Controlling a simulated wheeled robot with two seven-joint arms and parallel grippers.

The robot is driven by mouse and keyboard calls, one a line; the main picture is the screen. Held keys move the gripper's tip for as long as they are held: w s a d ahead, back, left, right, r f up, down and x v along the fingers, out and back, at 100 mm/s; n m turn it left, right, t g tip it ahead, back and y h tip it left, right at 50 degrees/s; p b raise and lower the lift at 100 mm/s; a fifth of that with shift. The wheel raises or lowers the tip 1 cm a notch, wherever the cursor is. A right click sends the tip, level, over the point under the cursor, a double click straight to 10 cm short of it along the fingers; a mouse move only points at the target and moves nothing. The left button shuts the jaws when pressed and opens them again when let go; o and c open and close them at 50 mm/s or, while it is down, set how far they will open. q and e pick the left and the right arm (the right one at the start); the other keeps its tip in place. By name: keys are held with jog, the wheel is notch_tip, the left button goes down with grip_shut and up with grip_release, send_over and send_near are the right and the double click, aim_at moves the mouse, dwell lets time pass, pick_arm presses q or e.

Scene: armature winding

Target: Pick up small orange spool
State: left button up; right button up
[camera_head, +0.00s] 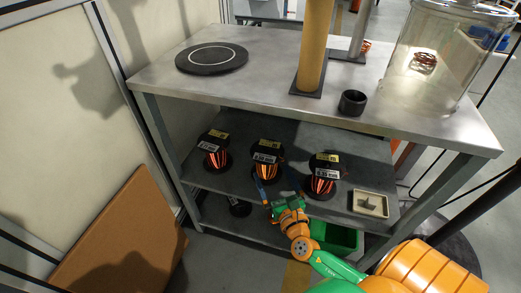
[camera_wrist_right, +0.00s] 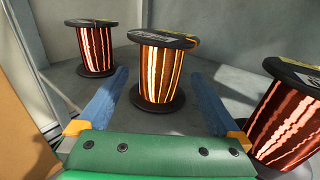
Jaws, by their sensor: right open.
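The small orange spool (camera_head: 266,171) stands upright in the middle of a row of three copper-wound spools on the middle shelf. Its wire is brighter orange, with black flanges. In the right wrist view the orange spool (camera_wrist_right: 158,72) is centred ahead, upright, in line with the gap between the two blue fingers. My right gripper (camera_head: 277,188) is open and empty at the shelf's front, just before this spool. I cannot tell how far the fingertips reach along its sides. My left gripper is not in view.
A darker copper spool (camera_head: 214,158) stands to the left and another (camera_head: 322,185) close on the right. A pale tray (camera_head: 370,203) lies farther right. The metal tabletop (camera_head: 270,80) overhangs the shelf. A green bin (camera_head: 338,238) is below.

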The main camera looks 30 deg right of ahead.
jog(key=b+x, duration=0.1)
jog(key=x, duration=0.5)
jog(key=shift+w+d+b, duration=0.2)
jog(key=shift+w+b, duration=0.1)
jog(key=shift+w, duration=0.05)
grip_shut()
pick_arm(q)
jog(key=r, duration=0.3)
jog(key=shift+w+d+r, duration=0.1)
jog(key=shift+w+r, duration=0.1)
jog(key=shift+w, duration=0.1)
pick_arm(e)
jog(key=shift+r, duration=0.1)
